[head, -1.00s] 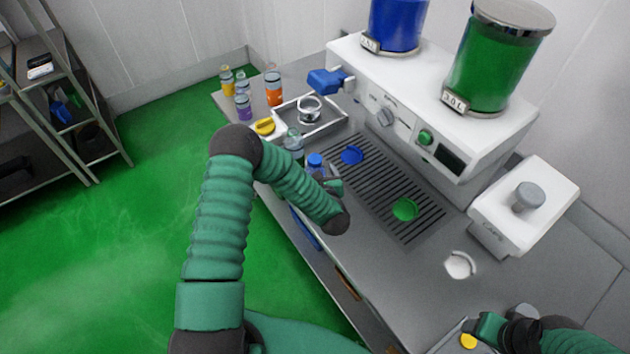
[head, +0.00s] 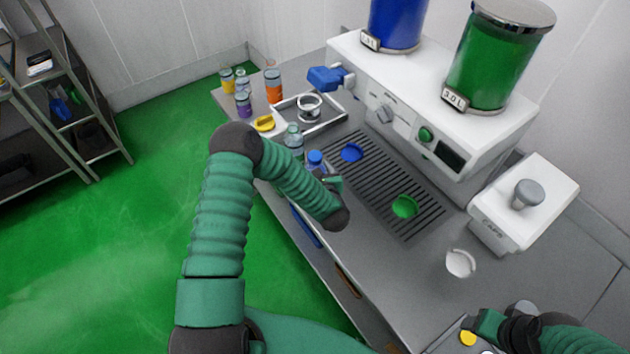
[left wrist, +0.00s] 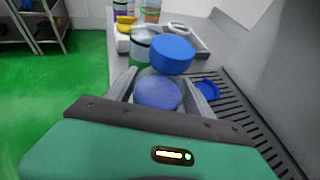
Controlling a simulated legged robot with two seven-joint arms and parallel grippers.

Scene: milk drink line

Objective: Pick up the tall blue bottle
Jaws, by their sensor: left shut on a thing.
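The tall blue bottle has a blue cap and shows in the head view (head: 315,158), standing at the front edge of the counter beside the drip grate. In the left wrist view its cap (left wrist: 172,52) rises above the jaws, and a blue rounded part of it (left wrist: 157,94) shows between the fingers. My left gripper (left wrist: 163,88) is shut on this bottle; in the head view my left wrist and the bottle hide most of the fingers. Whether the bottle's base touches the counter is hidden. My right gripper (head: 482,328) is at the bottom right, its fingertips unclear.
A clear bottle (head: 293,138) stands close behind the held bottle. Several small bottles, including an orange one (head: 273,88), stand at the far corner. A blue disc (head: 352,153) and a green disc (head: 404,207) lie on the grate (head: 375,178). The white machine (head: 400,110) stands behind.

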